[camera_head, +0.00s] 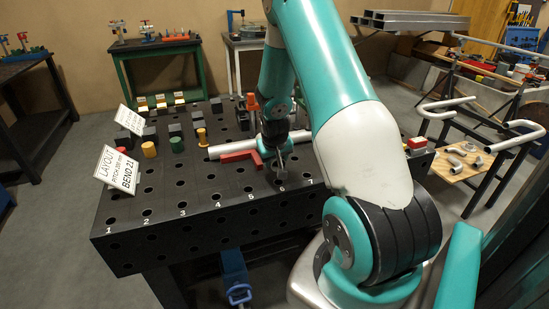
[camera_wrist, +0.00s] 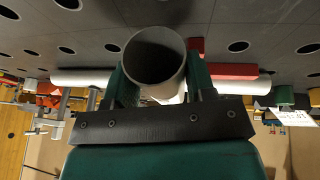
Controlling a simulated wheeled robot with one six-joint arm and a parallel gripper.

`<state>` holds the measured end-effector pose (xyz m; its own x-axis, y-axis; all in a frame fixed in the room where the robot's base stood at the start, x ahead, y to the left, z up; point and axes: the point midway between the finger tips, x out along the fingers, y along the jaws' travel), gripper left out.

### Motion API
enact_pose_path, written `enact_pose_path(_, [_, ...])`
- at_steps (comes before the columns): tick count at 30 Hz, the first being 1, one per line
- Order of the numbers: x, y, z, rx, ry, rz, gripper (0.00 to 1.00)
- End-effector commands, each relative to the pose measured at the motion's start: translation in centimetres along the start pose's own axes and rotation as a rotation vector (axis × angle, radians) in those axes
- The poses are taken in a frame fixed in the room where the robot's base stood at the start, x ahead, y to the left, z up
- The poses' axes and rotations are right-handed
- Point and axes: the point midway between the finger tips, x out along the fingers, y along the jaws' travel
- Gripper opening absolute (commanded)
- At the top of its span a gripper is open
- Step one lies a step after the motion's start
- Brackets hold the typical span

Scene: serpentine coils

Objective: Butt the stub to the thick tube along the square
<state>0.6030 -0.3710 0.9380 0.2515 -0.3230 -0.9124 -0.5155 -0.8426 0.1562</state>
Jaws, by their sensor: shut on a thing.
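My gripper (camera_wrist: 158,90) is shut on the stub (camera_wrist: 133,62), a short grey-white pipe whose open round end faces the wrist camera. In the head view my gripper (camera_head: 273,150) is low over the dark table, and the stub is hard to make out there. White tube shows on both sides of the gripper, at left (camera_head: 221,151) and right (camera_head: 301,136). It also shows in the wrist view (camera_wrist: 82,78) behind the stub. The red square (camera_head: 240,156) lies against the tube, left of the gripper. I cannot tell whether the stub touches the tube.
The perforated table (camera_head: 215,208) has numbered holes along its front. Yellow (camera_head: 149,149) and green (camera_head: 177,144) cylinders, dark blocks and layout signs (camera_head: 116,170) stand at left. An orange post (camera_head: 252,102) stands behind the gripper. The front of the table is clear. A cart at right holds pipe pieces (camera_head: 461,158).

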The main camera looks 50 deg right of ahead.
Motion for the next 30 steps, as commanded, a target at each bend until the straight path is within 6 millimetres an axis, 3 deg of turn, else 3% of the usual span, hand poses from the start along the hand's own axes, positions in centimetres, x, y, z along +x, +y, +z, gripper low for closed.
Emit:
enact_pose_path(11, [0.2, 0.0, 0.1, 0.001, 0.002, 0.000, 0.17])
enact_pose_path(30, [2.3, -0.3, 0.9, 0.001, 0.002, 0.000, 0.17])
